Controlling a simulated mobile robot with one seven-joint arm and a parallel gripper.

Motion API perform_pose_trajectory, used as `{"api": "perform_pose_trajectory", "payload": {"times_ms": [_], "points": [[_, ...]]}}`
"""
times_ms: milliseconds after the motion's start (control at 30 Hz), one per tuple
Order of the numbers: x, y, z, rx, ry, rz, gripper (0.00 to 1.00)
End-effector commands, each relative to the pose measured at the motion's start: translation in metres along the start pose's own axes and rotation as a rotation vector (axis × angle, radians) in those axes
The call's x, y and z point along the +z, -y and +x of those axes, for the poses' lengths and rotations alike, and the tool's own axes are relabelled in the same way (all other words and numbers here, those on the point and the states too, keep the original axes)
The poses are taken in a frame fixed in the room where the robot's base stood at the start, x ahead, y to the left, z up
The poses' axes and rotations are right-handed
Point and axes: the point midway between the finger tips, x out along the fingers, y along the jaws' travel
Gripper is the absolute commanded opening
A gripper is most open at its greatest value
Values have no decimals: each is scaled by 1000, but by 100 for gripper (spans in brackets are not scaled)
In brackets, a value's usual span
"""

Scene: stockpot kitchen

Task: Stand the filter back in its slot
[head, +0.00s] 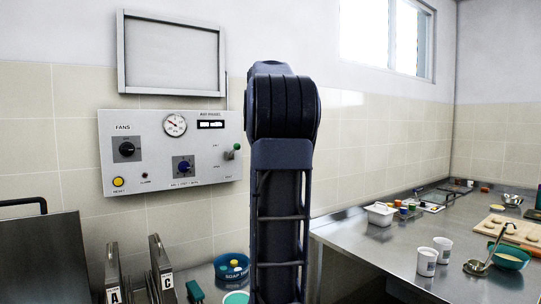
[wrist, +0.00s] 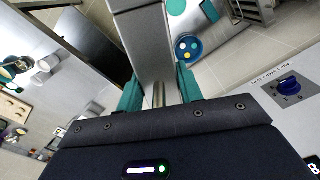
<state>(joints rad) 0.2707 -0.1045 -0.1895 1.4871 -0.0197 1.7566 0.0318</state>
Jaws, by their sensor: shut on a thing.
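In the wrist view, my gripper (wrist: 159,92) has its teal fingers shut on a metal handle. A grey metal slab (wrist: 146,48), which appears to be the filter, extends away from the handle, seen nearly edge-on. In the head view, my arm hides the gripper and the filter. Two upright plates labelled A (head: 113,272) and C (head: 161,270) stand at the lower left, with a gap between them. Part of a metal rack (wrist: 254,12) shows at the top of the wrist view. I cannot tell the slot's inside.
A blue soap tub (head: 232,267) stands right of plate C. A control panel (head: 170,152) with knobs is on the tiled wall, below an empty-looking frame (head: 171,54). A steel counter (head: 365,250) at the right holds white cups (head: 427,262), a green bowl (head: 510,258) and a board.

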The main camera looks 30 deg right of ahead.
Motion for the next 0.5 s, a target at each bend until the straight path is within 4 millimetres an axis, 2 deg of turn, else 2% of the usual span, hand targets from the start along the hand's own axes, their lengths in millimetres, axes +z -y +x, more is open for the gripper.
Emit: {"api": "perform_pose_trajectory", "payload": {"times_ms": [33, 200, 333, 500], "points": [[14, 7, -14, -1, -7, -16, 0], [54, 28, -41, -1, -6, -67, 0], [75, 42, -51, -1, -4, -107, 0], [93, 61, -52, -1, -3, -166, 0]]}}
